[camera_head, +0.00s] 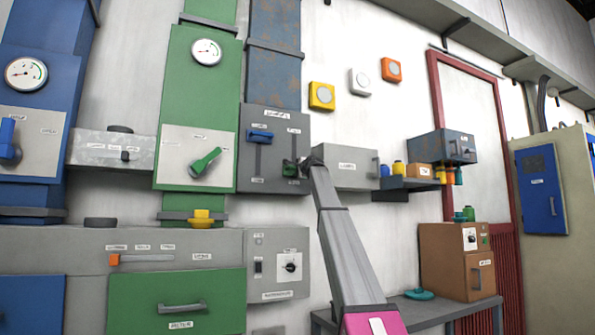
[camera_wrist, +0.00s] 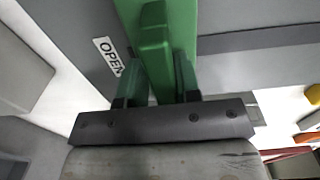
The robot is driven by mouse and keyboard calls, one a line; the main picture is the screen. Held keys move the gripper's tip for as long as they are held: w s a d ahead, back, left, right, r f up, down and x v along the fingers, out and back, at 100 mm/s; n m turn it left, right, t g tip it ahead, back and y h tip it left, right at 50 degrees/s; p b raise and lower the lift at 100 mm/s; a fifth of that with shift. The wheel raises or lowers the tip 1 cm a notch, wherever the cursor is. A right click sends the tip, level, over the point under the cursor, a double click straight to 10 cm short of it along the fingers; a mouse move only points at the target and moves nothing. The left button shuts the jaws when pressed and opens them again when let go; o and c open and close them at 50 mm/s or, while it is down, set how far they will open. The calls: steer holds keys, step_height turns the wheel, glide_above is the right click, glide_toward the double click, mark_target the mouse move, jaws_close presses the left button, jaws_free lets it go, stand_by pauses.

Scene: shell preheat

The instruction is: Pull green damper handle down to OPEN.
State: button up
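The green damper handle (camera_head: 290,170) sits low in the right slot of the grey damper panel (camera_head: 273,180), just above a small label at the slot's bottom. In the wrist view the green handle (camera_wrist: 155,40) stands between my fingers, with an OPEN label (camera_wrist: 115,57) beside it. My gripper (camera_head: 303,165) is at the handle in the head view and partly covers it. In the wrist view my gripper (camera_wrist: 158,85) has a finger on each side of the handle, with no clear gap, and appears shut on it.
A blue handle (camera_head: 260,136) sits at the top of the panel's left slot. A green lever (camera_head: 206,162) is on the green duct to the left. A grey box (camera_head: 345,167) is close on the right of the panel.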

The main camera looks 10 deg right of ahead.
steer(key=shift+o, duration=0.6)
steer(key=v, duration=1)
steer(key=shift+s, duration=0.4)
steer(key=shift+d, duration=0.1)
